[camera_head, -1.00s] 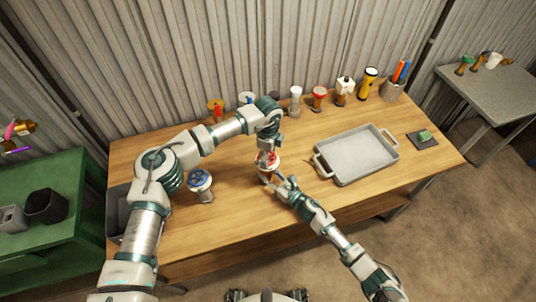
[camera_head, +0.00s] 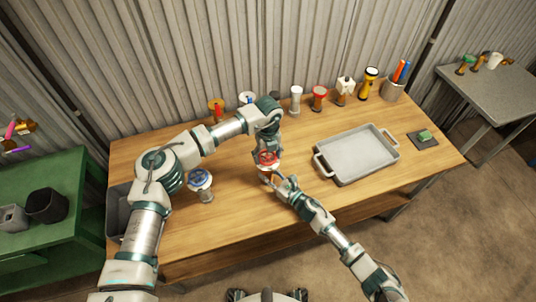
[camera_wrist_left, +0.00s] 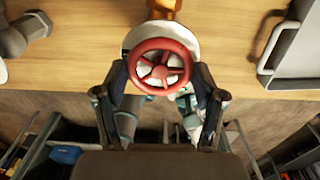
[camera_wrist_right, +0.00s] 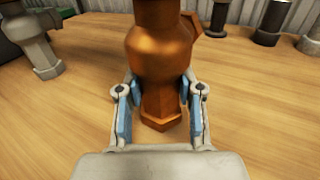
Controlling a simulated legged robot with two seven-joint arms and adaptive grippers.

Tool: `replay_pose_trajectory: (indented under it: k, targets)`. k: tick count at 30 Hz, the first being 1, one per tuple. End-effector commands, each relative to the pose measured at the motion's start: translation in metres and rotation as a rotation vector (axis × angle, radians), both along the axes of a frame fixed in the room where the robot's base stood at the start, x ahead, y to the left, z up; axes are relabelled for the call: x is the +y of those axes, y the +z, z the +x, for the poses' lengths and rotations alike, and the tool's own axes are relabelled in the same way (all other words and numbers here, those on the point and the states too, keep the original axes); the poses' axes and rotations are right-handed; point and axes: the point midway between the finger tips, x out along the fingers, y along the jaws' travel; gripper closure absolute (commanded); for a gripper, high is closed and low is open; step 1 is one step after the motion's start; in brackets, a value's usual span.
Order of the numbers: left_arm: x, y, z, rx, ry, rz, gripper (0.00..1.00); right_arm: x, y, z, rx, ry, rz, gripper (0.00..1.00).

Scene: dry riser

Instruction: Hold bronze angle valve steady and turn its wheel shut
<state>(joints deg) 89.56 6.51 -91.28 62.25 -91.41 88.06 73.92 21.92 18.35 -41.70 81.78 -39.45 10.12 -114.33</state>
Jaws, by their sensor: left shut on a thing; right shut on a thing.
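The bronze angle valve stands upright on the wooden bench. Its red wheel (camera_head: 266,157) faces up, and it also shows in the left wrist view (camera_wrist_left: 160,67) over a white collar. My left gripper (camera_head: 267,151) comes from above and is shut on the wheel, with one finger on each side of its rim. My right gripper (camera_head: 272,177) comes from the front, low down. In the right wrist view its blue-padded fingers (camera_wrist_right: 160,112) are shut on the bronze body (camera_wrist_right: 163,65), one on each side. The head view hides most of the body behind the grippers.
A valve with a blue wheel (camera_head: 200,179) stands left of the bronze one. A grey tray (camera_head: 318,165) lies to the right. Several valves and fittings line the bench's back edge, with a yellow flashlight (camera_head: 369,78). A green block (camera_head: 425,135) sits at far right.

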Motion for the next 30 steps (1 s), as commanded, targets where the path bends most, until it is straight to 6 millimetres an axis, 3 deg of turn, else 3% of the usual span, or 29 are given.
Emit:
replay_pose_trajectory:
  k: [30]
  targets:
    - [0.0047,-0.0025,0.0011,0.014,-0.898,0.007,0.65,0.0028,-0.0001,-0.0025,-0.001,0.008,0.001,1.0]
